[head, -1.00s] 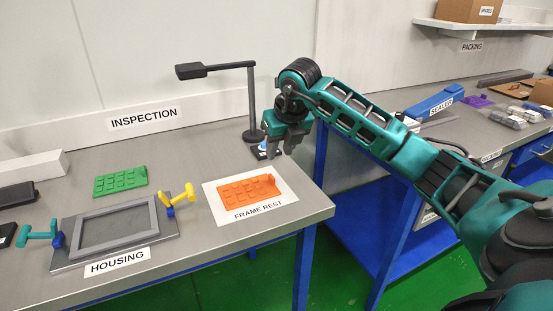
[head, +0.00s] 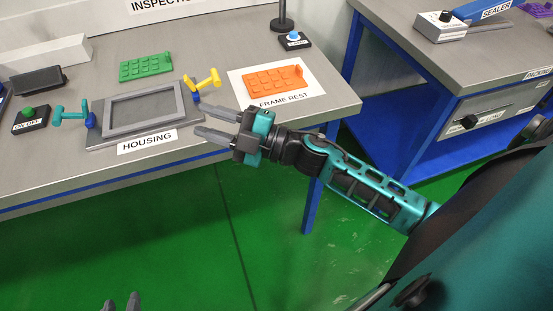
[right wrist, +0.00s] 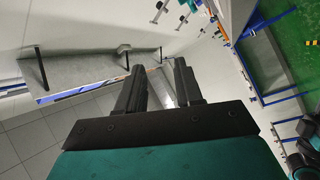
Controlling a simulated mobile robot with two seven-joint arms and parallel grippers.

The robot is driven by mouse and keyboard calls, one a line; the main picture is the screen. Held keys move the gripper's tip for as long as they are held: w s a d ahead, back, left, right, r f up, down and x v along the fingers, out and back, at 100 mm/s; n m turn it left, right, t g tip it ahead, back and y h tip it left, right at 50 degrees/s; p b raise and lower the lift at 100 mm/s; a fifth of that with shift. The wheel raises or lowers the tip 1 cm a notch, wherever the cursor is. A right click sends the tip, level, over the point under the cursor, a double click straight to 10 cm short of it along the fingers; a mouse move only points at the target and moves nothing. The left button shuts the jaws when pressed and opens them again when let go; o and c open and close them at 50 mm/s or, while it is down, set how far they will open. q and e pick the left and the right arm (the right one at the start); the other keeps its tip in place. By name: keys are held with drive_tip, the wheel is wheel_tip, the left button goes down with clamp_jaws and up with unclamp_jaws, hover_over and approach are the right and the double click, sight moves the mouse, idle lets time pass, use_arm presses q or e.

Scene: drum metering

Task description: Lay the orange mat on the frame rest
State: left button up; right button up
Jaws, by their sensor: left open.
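The orange mat (head: 270,82) lies flat on the white frame rest (head: 311,88) at the right end of the table, its studs up and a small raised tab at its right end. My right gripper (head: 200,120) is open and empty in front of the housing, left of the frame rest and apart from the mat. Its two spread fingers also show in the right wrist view (right wrist: 158,85). Only the fingertips of my left gripper (head: 122,304) show at the bottom edge, apart and with nothing between them.
The housing (head: 98,140) holds a grey frame with a yellow clamp (head: 208,82) and a teal clamp (head: 68,113). A green mat (head: 146,67) lies behind it. A button box (head: 294,40) stands behind the frame rest. A gap separates the sealer table (head: 440,60).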

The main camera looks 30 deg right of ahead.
drive_tip(key=s+d+f+m+g+h, duration=0.2)
drive_tip(key=s+f+m+h, duration=0.3)
drive_tip(key=s+f+m, duration=0.2)
drive_tip(key=s+d+f+m+g+h, duration=0.2)
drive_tip(key=s+f+m+h, duration=0.4)
drive_tip(key=f+m, duration=0.4)
wheel_tip(320, 180, down, 4)
drive_tip(key=shift+s+d+f+m, duration=0.1)
drive_tip(key=shift+s+d+m, duration=0.3)
drive_tip(key=shift+s, duration=0.1)
